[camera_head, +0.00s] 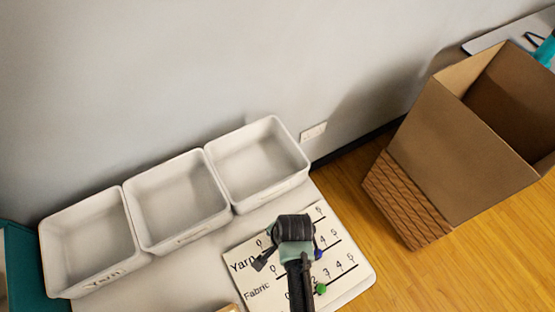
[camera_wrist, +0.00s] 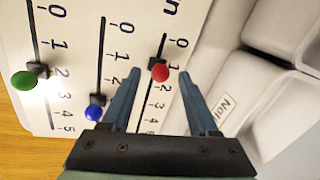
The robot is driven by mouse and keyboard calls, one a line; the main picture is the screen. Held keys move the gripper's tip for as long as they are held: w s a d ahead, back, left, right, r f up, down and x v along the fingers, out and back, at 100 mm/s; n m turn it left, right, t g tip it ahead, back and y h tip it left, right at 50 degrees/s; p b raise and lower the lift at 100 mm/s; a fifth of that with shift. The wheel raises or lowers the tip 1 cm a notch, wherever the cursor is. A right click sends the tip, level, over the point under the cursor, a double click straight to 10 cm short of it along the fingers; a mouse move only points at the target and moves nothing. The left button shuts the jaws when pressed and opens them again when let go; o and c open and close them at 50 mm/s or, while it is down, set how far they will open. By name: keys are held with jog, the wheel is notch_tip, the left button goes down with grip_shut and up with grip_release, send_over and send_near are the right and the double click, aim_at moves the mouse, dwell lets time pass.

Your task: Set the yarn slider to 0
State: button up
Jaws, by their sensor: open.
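The white slider board (camera_head: 242,250) lies on the table in front of the trays, with rows lettered Yarn and Fabric and a third whose name is hidden. In the wrist view, the red knob (camera_wrist: 160,73) sits on the right track, under the end of a word in "n", close to the 1 mark. My gripper (camera_wrist: 159,71) is open, with one finger on each side of the red knob; I cannot tell whether either touches it. In the head view my wrist hides the red knob.
The blue knob (camera_wrist: 93,112) is low on the middle track, the green knob (camera_wrist: 22,80) near 2 on the left track. Three empty-looking white trays (camera_head: 90,285) stand behind the board. A cardboard box (camera_head: 455,150) stands at right, beyond the table edge.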

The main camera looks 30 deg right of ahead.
jog(key=shift+w+f, duration=0.1)
jog(key=shift+f, duration=0.4)
grip_shut()
dwell(1.2)
